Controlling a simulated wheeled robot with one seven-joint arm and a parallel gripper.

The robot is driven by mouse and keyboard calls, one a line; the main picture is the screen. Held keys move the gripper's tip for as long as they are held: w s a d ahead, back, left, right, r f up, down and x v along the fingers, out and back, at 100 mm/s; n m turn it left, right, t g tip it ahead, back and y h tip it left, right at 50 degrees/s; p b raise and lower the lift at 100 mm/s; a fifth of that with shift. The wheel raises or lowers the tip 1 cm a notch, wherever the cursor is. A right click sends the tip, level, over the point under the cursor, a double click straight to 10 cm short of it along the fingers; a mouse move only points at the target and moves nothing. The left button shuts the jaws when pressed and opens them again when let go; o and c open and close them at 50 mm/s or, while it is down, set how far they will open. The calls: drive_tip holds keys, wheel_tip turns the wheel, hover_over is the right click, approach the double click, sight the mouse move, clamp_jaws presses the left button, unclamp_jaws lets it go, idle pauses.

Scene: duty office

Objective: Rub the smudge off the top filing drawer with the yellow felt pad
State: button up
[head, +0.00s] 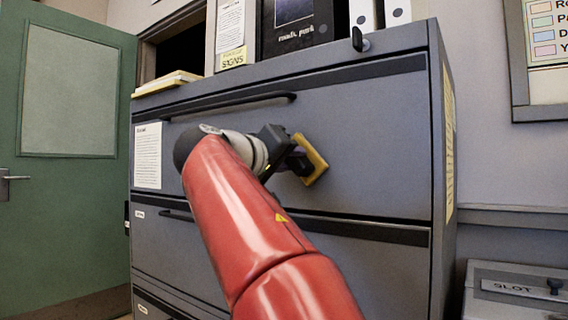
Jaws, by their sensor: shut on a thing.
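The top filing drawer (375,140) is the grey upper front of the cabinet, with a long black handle (240,103) near its top edge. My gripper (297,162) is in front of the drawer's middle, shut on the yellow felt pad (312,160). The pad is held on edge with its flat side toward the drawer front. I cannot tell whether it touches the surface. No smudge shows on the visible part of the drawer; my arm and the pad hide part of the front.
Binders (293,25) and a black knob (359,40) are on the cabinet top. A white paper sheet (148,156) is on the drawer's left. A green door (70,150) stands at left. A grey box marked SLOT (515,287) is at lower right.

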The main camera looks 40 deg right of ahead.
drive_tip(key=w+a+p, duration=0.3)
drive_tip(key=w+p, duration=0.1)
drive_tip(key=w, duration=0.6)
drive_tip(key=shift+a+p, duration=0.3)
idle(0.5)
drive_tip(key=b+v, duration=0.1)
drive_tip(key=v, duration=0.5)
idle(0.4)
drive_tip(key=shift+a, duration=0.1)
drive_tip(key=shift+v, duration=1.4)
